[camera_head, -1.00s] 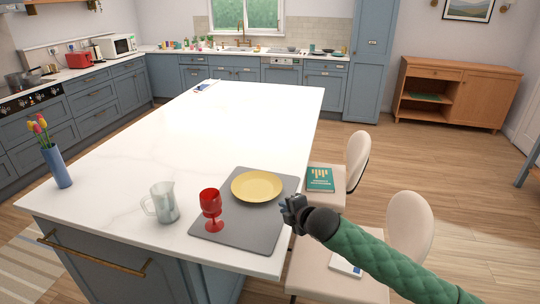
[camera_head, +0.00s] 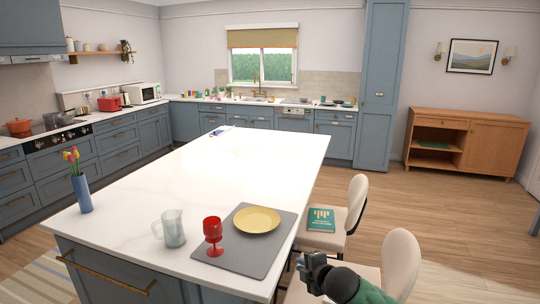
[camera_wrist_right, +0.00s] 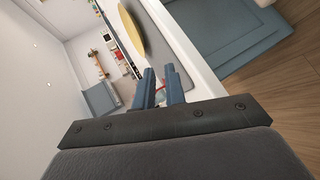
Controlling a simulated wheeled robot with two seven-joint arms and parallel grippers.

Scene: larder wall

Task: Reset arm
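My right gripper (camera_head: 308,265) is at the island's right edge in the head view, below the grey placemat and beside the chairs. In the right wrist view its two blue fingers (camera_wrist_right: 162,80) stand a little apart, with no object held; a bit of red shows in the gap, beyond them. My green right arm sleeve (camera_head: 357,288) comes in from the bottom. My left gripper is in neither view. A red goblet (camera_head: 213,236) stands upright on the grey placemat (camera_head: 253,262), next to a yellow plate (camera_head: 257,220). The plate also shows in the right wrist view (camera_wrist_right: 131,30).
The white island top (camera_head: 210,178) is mostly clear. A glass jug (camera_head: 174,229) and a blue vase of tulips (camera_head: 83,196) stand on it. Two beige chairs (camera_head: 400,262) crowd its right side; a green book (camera_head: 321,219) lies on the farther seat.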

